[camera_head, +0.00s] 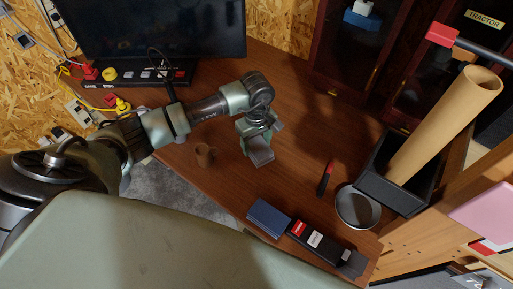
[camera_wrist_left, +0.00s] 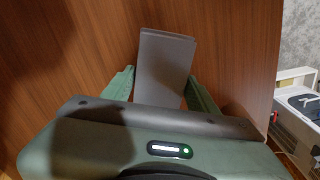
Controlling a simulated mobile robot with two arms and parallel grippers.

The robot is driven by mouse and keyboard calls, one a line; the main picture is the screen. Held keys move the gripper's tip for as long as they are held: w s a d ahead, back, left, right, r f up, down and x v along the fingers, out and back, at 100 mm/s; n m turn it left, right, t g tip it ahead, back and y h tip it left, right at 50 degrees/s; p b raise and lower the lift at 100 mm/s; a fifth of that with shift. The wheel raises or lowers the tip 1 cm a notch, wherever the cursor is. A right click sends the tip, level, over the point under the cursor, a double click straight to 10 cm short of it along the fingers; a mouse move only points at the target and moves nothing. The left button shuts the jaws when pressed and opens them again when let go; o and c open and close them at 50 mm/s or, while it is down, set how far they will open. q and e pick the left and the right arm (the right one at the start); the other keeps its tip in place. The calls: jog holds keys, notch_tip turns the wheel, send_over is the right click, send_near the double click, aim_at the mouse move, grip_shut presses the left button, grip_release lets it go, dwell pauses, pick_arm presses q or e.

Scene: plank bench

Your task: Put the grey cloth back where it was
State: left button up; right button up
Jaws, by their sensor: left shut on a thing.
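The grey cloth (camera_head: 261,156) looks like a flat folded rectangle in the head view. My left gripper (camera_head: 258,137) is shut on it, above the brown wooden desk (camera_head: 225,178). In the left wrist view the cloth (camera_wrist_left: 165,62) sticks out between the two green fingers of my left gripper (camera_wrist_left: 160,88). Its near end is hidden behind the gripper body. I cannot tell whether its far end touches the desk. My right gripper is not in view.
A small brown cup (camera_head: 205,155) stands left of the cloth. A red-and-black tool (camera_head: 325,178), metal dish (camera_head: 344,213), blue box (camera_head: 268,217) and black case (camera_head: 320,243) lie to the right and front. A black bin (camera_head: 405,198) holds a cardboard tube (camera_head: 445,122). A monitor (camera_head: 150,30) stands behind.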

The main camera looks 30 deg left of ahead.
aim_at(257, 149)
pick_arm(q)
notch_tip(257, 149, down, 3)
jog(key=shift+f, duration=0.2)
jog(key=o, duration=1.2)
jog(key=shift+r, duration=0.1)
jog(key=shift+r, duration=0.3)
notch_tip(257, 149, up, 11)
jog(key=shift+r+b, duration=0.15)
jog(key=shift+b, duration=1.05)
